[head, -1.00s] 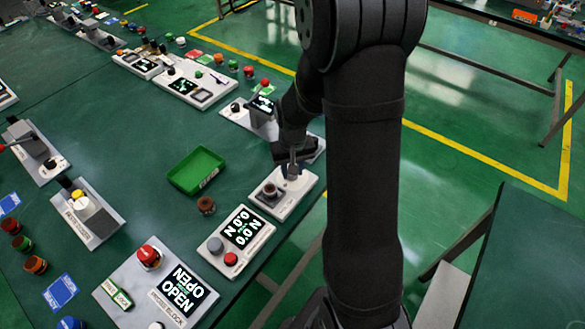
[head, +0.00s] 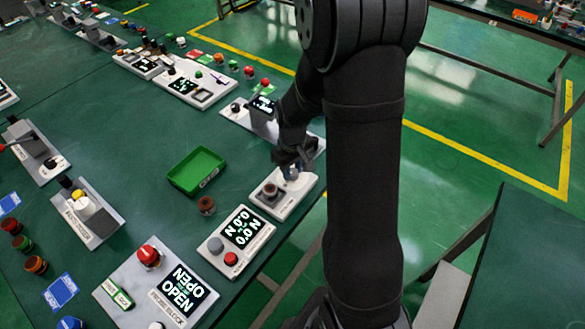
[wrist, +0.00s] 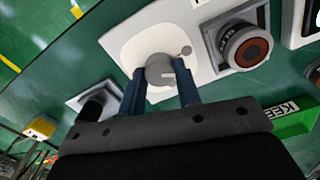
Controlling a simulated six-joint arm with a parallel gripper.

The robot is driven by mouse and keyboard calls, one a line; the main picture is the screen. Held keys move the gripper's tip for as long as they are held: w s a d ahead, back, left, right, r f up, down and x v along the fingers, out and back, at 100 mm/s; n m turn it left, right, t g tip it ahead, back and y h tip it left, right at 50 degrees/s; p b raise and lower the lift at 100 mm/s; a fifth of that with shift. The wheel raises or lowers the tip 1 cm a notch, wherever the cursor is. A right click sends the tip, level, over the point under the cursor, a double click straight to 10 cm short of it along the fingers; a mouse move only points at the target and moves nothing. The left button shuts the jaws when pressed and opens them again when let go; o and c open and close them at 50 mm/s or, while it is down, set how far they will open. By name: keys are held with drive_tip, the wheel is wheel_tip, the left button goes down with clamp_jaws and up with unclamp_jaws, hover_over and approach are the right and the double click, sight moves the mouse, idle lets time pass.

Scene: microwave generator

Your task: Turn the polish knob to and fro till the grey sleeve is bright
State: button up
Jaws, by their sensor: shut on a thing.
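In the head view my gripper (head: 291,172) is at the far end of the same station (head: 293,199) and mostly hides the knob. The sleeve (wrist: 246,48) sits in a square grey holder beside the knob. In the head view the sleeve (head: 270,189) looks small and dull.
A green tray (head: 183,183) lies left of the station, and a loose brown-red part (head: 206,204) stands close by. A display panel with a red button (head: 231,259) is nearer, and a white station (head: 236,117) is behind. The table's right edge is close.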

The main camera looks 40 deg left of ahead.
sight(293, 172)
drive_tip(key=o, duration=1)
drive_tip(key=shift+c, duration=0.2)
wheel_tip(293, 172, up, 17)
drive_tip(key=shift+r, duration=0.2)
